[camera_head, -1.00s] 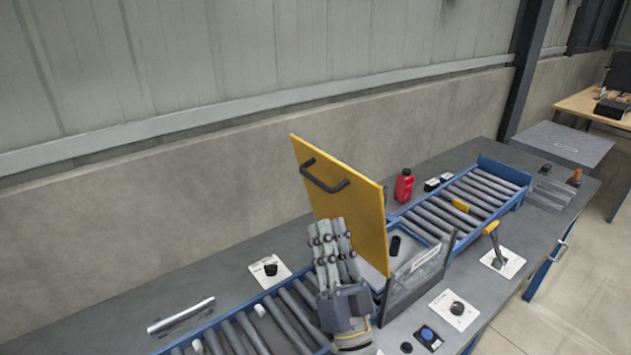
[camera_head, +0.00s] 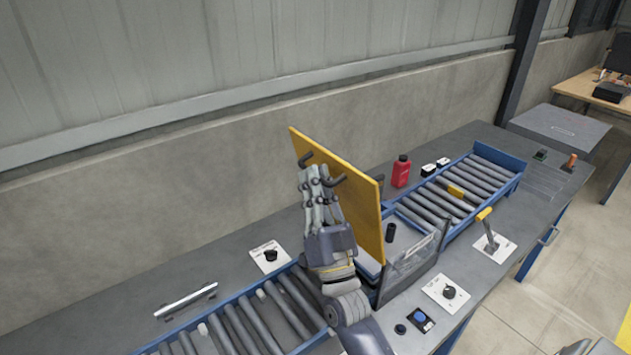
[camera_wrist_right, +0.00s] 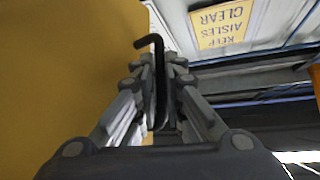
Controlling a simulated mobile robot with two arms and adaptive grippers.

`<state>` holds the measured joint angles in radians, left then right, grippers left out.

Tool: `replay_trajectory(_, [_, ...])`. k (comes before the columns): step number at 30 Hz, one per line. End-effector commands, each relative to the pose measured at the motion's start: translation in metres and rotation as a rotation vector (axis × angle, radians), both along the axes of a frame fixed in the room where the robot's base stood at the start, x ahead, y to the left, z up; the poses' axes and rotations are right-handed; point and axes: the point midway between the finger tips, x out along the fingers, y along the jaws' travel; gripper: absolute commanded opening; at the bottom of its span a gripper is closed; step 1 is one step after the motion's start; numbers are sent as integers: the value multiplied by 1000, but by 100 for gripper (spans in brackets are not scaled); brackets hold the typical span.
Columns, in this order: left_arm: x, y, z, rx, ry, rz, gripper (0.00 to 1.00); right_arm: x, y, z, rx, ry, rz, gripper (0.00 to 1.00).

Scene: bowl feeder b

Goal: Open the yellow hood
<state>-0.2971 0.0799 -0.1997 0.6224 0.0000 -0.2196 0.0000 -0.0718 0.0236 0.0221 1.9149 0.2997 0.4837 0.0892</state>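The yellow hood (camera_head: 355,205) stands raised, close to upright, over the box on the bench. Its black handle (camera_head: 336,181) is on the face towards my right gripper; the fingers hide its middle. My right gripper (camera_head: 314,178) is at the handle, its fingers close together. In the right wrist view the black handle (camera_wrist_right: 157,47) runs between the two fingers (camera_wrist_right: 160,75), with little gap on either side, and the yellow hood (camera_wrist_right: 60,70) fills the left. My left gripper is not in view.
A roller conveyor (camera_head: 240,325) lies at the near left and another (camera_head: 470,190) beyond the box. A red bottle (camera_head: 401,172) stands behind the hood. A yellow-tipped lever (camera_head: 487,228) and a knob plate (camera_head: 446,292) are on the right. The wall is behind the bench.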

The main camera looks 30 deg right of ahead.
Motion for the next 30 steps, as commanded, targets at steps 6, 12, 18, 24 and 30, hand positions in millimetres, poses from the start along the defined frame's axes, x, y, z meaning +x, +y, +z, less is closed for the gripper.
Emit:
replay_trajectory(6, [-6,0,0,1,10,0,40,0,-2,1,-1,0,-1,0])
replay_trajectory(12, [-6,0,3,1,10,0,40,4,-27,14,-5,-2,-3,0])
replay_trajectory(18, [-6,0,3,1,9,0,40,6,-42,18,0,-1,0,0])
replay_trajectory(24, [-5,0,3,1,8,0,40,5,-41,17,0,-2,-1,16])
replay_trajectory(30, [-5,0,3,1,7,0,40,6,-41,17,0,-1,0,18])
